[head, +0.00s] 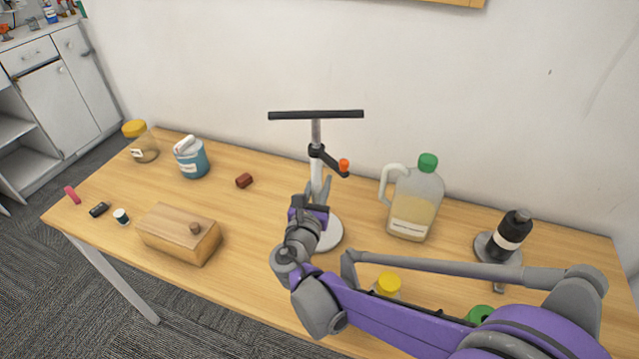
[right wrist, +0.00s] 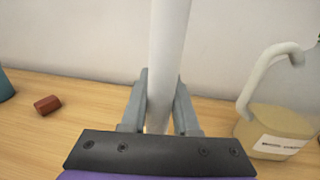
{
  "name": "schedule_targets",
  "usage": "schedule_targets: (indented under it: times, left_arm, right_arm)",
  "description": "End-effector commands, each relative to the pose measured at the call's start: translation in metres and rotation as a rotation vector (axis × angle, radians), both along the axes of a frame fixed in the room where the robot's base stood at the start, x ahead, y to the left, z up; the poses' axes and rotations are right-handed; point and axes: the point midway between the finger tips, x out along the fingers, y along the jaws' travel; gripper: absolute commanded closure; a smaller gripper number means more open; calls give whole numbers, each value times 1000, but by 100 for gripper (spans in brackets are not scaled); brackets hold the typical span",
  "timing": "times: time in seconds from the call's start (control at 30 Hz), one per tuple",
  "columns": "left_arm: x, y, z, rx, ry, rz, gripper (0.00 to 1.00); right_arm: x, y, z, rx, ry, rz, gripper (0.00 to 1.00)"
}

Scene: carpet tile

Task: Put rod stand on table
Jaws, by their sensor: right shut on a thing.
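The rod stand (head: 316,132) stands upright on the wooden table (head: 262,205), with a black crossbar on top, a clamp with an orange knob and a pale round base. My right gripper (head: 319,188) is shut on its pole, low down above the base. In the right wrist view the white pole (right wrist: 166,70) runs between the two grey fingers (right wrist: 160,105). The gripper and wrist hide part of the base, so I cannot tell whether all of it touches the table. My left gripper is not in view.
A jug with a green cap (head: 416,203) stands right of the stand, and a black bottle (head: 513,230) farther right. A wooden box (head: 178,236), blue tub (head: 191,160), yellow-lidded jar (head: 141,143) and red-brown block (head: 244,181) lie to the left. Yellow-capped (head: 388,284) and green-capped items are near my arm.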

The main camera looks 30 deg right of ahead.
Motion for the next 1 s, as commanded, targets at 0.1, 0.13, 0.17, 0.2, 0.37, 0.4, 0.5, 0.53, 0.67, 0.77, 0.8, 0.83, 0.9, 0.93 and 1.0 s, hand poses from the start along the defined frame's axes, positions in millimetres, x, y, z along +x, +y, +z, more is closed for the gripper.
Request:
schedule_targets:
  times: [0.1, 0.13, 0.17, 0.2, 0.37, 0.4, 0.5, 0.53, 0.67, 0.77, 0.8, 0.83, 0.9, 0.93, 1.0]
  left_arm:
    - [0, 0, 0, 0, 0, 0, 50]
    - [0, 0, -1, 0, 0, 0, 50]
    - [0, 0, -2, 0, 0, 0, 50]
    - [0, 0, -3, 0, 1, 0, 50]
    - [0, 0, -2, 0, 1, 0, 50]
    - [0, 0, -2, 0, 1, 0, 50]
    - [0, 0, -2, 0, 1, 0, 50]
    - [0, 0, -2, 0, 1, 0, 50]
    - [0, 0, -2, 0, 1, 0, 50]
    - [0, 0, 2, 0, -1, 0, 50]
    - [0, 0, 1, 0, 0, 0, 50]
    - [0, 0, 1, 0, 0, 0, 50]
    - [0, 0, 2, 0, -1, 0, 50]
    - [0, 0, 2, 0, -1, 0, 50]
    - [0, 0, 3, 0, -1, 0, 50]
  right_arm:
    - [0, 0, 1, -1, 0, 0, 100]
    - [0, 0, 0, -1, 0, 0, 100]
    - [0, 0, -1, -1, 0, 0, 100]
    - [0, 0, -3, -1, 0, 0, 100]
    - [0, 0, -3, 0, 0, 0, 48]
    - [0, 0, -3, 0, 0, 0, 41]
    - [0, 0, -3, 0, 0, 0, 41]
    - [0, 0, -3, 0, 0, 0, 41]
    - [0, 0, -2, 0, 0, 0, 41]
    - [0, 0, 3, -1, -1, 0, 41]
    - [-3, 3, 2, 1, -1, 2, 41]
    - [-6, 6, 1, 1, -1, 3, 41]
    - [-14, 14, 1, 1, -1, 4, 41]
    - [-18, 18, 1, 1, -1, 5, 41]
    - [-30, 29, 1, 1, -1, 6, 41]
